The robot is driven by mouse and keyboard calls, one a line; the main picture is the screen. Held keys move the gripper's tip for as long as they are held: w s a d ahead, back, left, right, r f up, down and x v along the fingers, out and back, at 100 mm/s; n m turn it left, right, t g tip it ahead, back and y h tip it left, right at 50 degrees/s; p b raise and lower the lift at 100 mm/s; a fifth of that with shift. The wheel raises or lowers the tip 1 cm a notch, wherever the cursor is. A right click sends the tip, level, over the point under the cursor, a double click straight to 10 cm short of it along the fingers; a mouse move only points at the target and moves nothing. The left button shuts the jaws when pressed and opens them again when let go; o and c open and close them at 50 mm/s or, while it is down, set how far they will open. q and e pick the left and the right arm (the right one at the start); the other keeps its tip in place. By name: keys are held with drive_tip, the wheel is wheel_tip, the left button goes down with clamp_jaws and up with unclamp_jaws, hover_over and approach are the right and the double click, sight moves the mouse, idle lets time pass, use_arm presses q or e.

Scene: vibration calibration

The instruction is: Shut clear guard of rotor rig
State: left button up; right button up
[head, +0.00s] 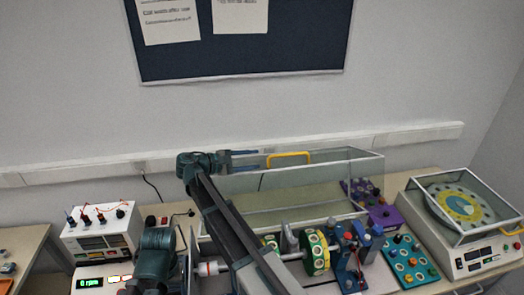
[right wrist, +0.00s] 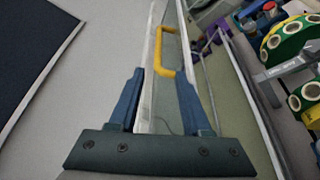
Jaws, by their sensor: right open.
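The clear guard (head: 335,170) of the rotor rig is swung up and stands behind the rig, with a yellow handle (head: 288,156) on its upper edge. The handle also shows in the right wrist view (right wrist: 163,48). The rig's shaft carries green and yellow rotor discs (head: 315,252), left uncovered. My right gripper (head: 258,160) is open at the guard's upper left, its fingers pointing right toward the handle. In the right wrist view, its fingers (right wrist: 159,74) lie either side of the handle's line, with the handle just ahead; contact cannot be told. I cannot make out my left gripper.
A white meter box (head: 103,232) with red leads stands at the left. A purple control box (head: 384,217) and a teal knob panel (head: 410,263) are right of the rig. A glass-covered turntable unit (head: 462,207) is far right. Wall trunking (head: 410,137) runs close behind.

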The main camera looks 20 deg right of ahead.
sight(279, 156)
drive_tip(key=shift+w+r, duration=0.1)
drive_tip(key=shift+w, duration=0.1)
drive_tip(key=shift+s+d, duration=0.1)
drive_tip(key=shift+d, duration=0.2)
drive_tip(key=b+x, duration=0.3)
drive_tip(key=x, duration=1)
drive_tip(key=shift+d, duration=0.1)
clamp_jaws()
idle(0.8)
